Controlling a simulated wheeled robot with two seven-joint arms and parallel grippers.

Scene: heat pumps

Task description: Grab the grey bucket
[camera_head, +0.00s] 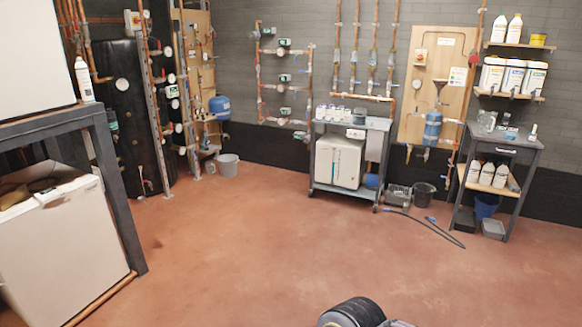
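A light grey bucket (228,165) stands upright on the red floor at the back, right of the tall black tank and below the pipework. A darker bucket (424,194), black or dark grey, stands on the floor at the back right, between the cart and the side table. Neither bucket is held. A dark rounded part at the bottom edge seems to be part of my own body. No gripper fingers show, so both grippers are out of view.
A grey-framed table (118,205) with white boxes stands close at the left. A cart (350,160) stands at the back. A side table (505,150) with bottles stands right. A dark hose (425,225) lies on the floor. The middle floor (240,240) is clear.

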